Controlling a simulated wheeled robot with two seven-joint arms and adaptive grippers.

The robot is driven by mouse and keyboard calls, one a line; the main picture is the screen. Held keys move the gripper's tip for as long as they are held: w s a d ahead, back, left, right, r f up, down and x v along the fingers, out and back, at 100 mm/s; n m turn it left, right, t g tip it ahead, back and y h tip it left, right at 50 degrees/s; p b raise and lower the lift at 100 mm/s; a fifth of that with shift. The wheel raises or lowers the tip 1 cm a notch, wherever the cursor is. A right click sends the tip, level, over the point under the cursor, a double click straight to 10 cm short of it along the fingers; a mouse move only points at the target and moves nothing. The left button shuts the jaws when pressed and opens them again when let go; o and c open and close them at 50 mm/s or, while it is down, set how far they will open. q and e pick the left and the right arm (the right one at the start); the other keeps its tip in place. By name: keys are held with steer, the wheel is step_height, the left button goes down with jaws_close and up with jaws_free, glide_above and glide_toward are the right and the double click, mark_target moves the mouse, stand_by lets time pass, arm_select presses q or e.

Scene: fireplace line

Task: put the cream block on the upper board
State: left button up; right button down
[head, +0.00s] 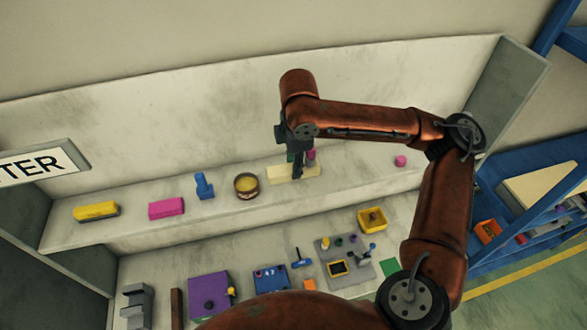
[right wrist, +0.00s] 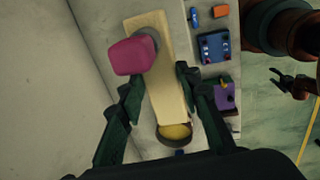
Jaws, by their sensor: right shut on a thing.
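The cream block (head: 310,172) is a long pale bar on the upper board (head: 225,212), the long ledge along the back wall. My right gripper (head: 296,168) points down at it. In the right wrist view the cream block (right wrist: 168,95) lies lengthwise between the two fingers of my right gripper (right wrist: 158,90), which is shut on it. I cannot tell whether its underside touches the board. A magenta-topped piece with a grey stem (right wrist: 134,56) overlaps the block's far end. A small dark gripper, apparently my left (right wrist: 292,80), shows at the right edge; its opening is unclear.
Along the ledge are a yellow block (head: 96,211), a pink block (head: 166,208), a blue piece (head: 203,186), a round tin (head: 246,186) close to the cream block, and a small pink piece (head: 400,161). The lower surface holds a purple box (head: 208,290) and a yellow bin (head: 372,220).

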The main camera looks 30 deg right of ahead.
steer(key=shift+w+d+f, duration=0.2)
steer(key=shift+w+f, duration=0.25)
steer(key=shift+f, duration=0.1)
steer(key=shift+w+d+f+p, duration=0.15)
steer(key=shift+f+p, duration=0.1)
steer(key=shift+f, duration=0.7)
steer(key=shift+w+a+f+p, duration=0.1)
steer(key=shift+f+p, duration=0.15)
steer(key=shift+f, duration=0.65)
steer(key=shift+f, duration=0.1)
steer(key=c, duration=1.4)
jaws_free()
steer(key=r, duration=0.4)
steer(key=s+r, duration=0.1)
steer(key=r, duration=0.7)
steer(key=shift+s+b, duration=0.3)
steer(key=shift+b, duration=0.1)
